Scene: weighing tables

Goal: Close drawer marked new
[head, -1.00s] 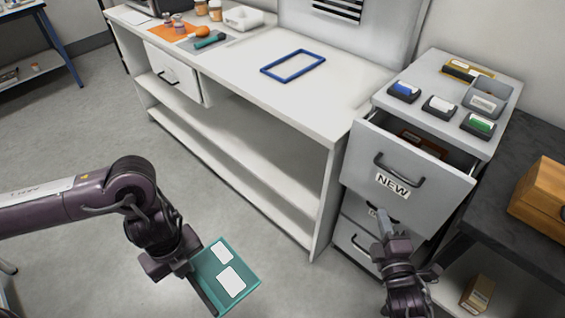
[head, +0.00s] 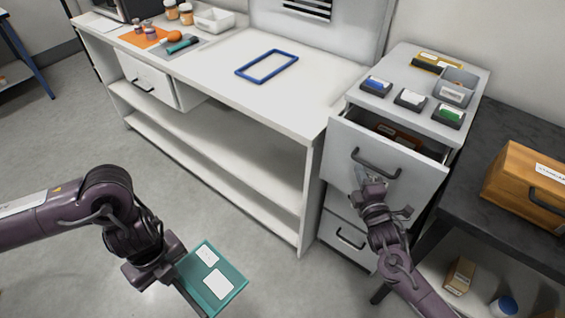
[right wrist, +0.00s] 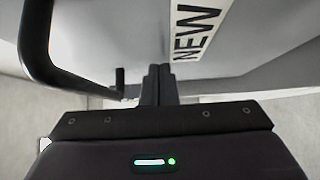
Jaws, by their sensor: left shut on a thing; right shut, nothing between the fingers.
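The drawer marked NEW (head: 420,178) is the top drawer of the grey cabinet on the right. It stands part-way out, and a brown item shows inside. Its dark handle (head: 378,166) is on the front. The NEW label (right wrist: 195,32) shows in the right wrist view; in the head view my right gripper covers it. My right gripper (head: 361,178) is shut and empty, its fingertips at the drawer front just below the handle. I cannot tell whether they touch it. My left gripper (head: 184,279) is shut on a teal tray (head: 236,286) with two white patches, over the floor.
The cabinet top (head: 405,62) carries several small stamp-like blocks and a grey bin (head: 456,86). A lower drawer (head: 345,240) is shut. A white bench (head: 300,105) with a blue frame (head: 267,66) stands left. A dark table (head: 477,205) with a wooden box (head: 527,190) stands right.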

